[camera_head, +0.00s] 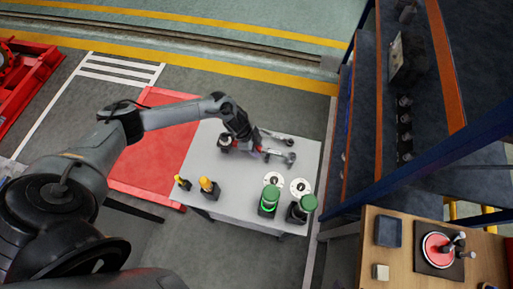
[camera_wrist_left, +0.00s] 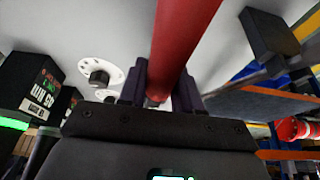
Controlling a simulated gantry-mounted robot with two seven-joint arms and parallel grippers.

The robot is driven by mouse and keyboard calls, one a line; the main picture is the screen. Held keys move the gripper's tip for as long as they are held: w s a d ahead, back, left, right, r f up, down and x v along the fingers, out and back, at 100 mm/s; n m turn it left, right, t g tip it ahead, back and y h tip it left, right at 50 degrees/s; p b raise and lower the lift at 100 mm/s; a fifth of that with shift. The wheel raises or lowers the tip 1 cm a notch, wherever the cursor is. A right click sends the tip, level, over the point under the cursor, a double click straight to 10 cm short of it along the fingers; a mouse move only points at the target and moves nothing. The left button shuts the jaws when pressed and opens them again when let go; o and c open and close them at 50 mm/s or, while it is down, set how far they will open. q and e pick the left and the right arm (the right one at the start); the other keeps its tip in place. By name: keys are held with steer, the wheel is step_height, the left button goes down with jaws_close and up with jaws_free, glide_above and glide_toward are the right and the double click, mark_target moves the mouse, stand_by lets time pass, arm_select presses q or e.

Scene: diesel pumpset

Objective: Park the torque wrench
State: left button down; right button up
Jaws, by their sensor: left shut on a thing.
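My left gripper (camera_head: 259,150) is low over the light grey table (camera_head: 230,205) in the head view. In the left wrist view its fingers (camera_wrist_left: 161,85) are shut on the red shaft of the torque wrench (camera_wrist_left: 182,40). The shaft runs from between the fingers to the top edge of that view. In the head view the gripper partly hides the wrench, and I cannot tell whether it touches the table. My right gripper is not in view.
Yellow-topped tools (camera_head: 209,186) stand at front left. A shelf rack (camera_head: 365,110) rises to the right. A wooden bench (camera_head: 400,265) is front right.

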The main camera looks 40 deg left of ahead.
arm_select(q)
steer(key=shift+f, duration=0.4)
steer(key=c, duration=0.8)
jaws_free()
steer(key=shift+o, duration=0.5)
steer(key=shift+s+a+r, duration=0.1)
steer(key=shift+a+r, duration=0.1)
steer(key=shift+r, duration=0.4)
steer(key=v, duration=0.8)
steer(key=shift+a+r+p, duration=0.2)
steer(key=shift+r+p, duration=0.1)
steer(key=shift+p, duration=0.05)
steer(key=shift+s+a+r, duration=0.1)
steer(key=shift+s+r, duration=0.05)
steer(key=shift+r, duration=0.3)
